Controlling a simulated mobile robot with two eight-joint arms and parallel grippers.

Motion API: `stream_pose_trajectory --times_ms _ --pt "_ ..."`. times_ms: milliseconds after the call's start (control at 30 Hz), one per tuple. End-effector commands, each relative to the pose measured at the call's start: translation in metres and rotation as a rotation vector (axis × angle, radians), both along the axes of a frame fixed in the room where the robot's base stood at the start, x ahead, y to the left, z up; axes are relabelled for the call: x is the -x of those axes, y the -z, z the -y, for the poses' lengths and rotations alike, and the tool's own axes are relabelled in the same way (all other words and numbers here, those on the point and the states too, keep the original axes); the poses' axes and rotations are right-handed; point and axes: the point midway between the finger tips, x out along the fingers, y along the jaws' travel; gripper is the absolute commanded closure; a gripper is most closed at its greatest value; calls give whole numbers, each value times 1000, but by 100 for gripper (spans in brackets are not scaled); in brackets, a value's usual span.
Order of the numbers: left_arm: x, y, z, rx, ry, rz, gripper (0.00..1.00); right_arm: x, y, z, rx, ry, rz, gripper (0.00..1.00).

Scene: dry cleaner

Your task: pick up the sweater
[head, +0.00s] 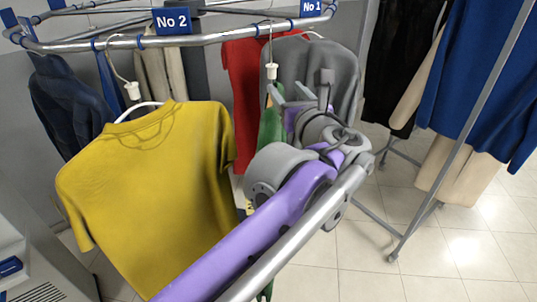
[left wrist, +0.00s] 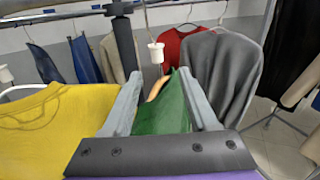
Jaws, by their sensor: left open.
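My left gripper (head: 297,92) is open, up at hanger height in front of the rail; its arm crosses the head view from the bottom. In the left wrist view, a green garment (left wrist: 163,115) on a brown hanger shows between the two open fingers, edge-on. In the head view only a strip of the green garment (head: 268,130) shows beside the gripper. A white piece (head: 271,71) on the hanger's wire is above it. A grey long garment (head: 340,75) and a red one (head: 241,85) hang behind. I cannot tell which garment is the sweater. My right gripper is not in view.
A yellow shirt (head: 165,190) hangs close on the left. The metal rail (head: 235,35) carries signs "No 2" (head: 172,21) and "No 1" (head: 311,8). Dark blue clothes (head: 68,95) hang at left. Another rack with blue garments (head: 470,80) stands right. Tiled floor (head: 350,270) is open at lower right.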

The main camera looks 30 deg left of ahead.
Motion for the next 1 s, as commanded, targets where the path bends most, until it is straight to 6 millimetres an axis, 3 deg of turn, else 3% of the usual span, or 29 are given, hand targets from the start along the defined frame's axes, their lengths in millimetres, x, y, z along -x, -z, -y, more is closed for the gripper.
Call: stream_pose_trajectory --times_ms 200,467,700,1000 --pt "-23 -1 -26 -1 -6 1 41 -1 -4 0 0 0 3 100" --pt "-39 -1 -43 1 -4 1 41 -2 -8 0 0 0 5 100" --pt "-61 -4 -70 1 -3 1 41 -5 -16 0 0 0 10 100" --pt "-69 -2 -78 2 0 1 41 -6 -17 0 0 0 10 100"
